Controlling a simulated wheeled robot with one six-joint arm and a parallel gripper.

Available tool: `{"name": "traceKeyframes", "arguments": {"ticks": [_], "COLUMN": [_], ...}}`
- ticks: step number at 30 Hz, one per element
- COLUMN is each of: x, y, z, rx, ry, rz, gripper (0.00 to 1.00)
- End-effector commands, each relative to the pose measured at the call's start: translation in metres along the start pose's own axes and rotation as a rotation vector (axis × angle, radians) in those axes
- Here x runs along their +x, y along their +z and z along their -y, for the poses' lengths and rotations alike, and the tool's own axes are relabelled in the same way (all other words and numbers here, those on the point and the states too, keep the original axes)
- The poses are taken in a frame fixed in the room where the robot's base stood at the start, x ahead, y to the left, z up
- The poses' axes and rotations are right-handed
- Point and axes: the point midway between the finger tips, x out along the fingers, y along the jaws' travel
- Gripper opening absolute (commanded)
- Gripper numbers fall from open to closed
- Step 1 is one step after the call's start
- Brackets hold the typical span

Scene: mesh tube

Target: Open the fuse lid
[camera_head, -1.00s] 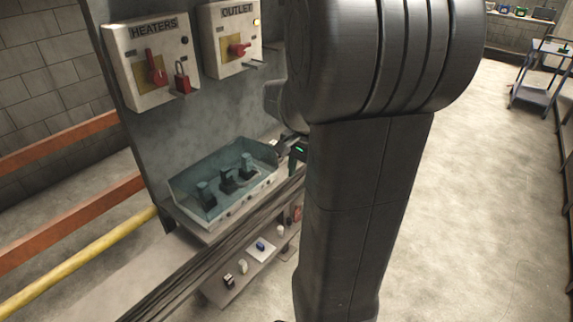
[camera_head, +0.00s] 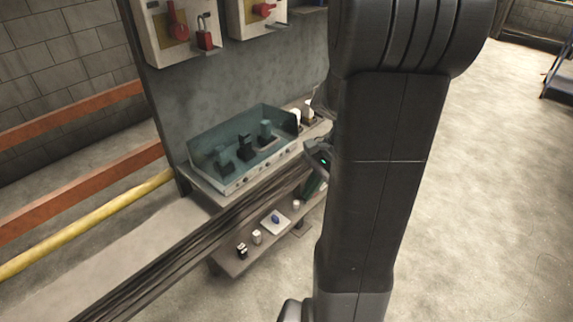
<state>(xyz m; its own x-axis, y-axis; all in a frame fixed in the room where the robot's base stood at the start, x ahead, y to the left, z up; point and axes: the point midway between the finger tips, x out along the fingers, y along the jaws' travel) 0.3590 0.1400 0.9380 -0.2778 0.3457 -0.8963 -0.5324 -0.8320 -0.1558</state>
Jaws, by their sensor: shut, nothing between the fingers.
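The fuse box (camera_head: 238,183) sits on a ledge against the grey panel. Its translucent teal lid (camera_head: 285,117) appears to be down, with several dark upright fuses (camera_head: 245,150) visible through it. My gripper (camera_head: 311,150), dark with a green light, is just right of the box's near right end, low beside the ledge. It is shut and empty. My arm hides part of it, and I cannot tell whether it touches the box.
Two switch boxes, one with a red handle and padlock (camera_head: 204,38), hang above. Small white items (camera_head: 308,108) stand right of the fuse box. A lower shelf (camera_head: 240,262) holds several small parts. A yellow rail (camera_head: 90,225) runs at left. Open floor lies right.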

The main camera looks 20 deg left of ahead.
Motion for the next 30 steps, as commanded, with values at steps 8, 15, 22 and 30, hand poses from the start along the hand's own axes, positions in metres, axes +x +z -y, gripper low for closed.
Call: {"name": "traceKeyframes", "arguments": {"ticks": [8, 15, 22, 30], "x": [0.103, 0.128, 0.122, 0.107], "y": [0.018, 0.002, -0.057, -0.108], "z": [0.008, 0.044, 0.066, 0.065], "rx": [0.275, 0.458, 0.578, 0.626], "ry": [-0.246, -0.598, -1.024, -1.331], "rz": [0.521, 0.895, 1.128, 1.201], "gripper": [0.0, 0.0, 0.0, 0.0]}}
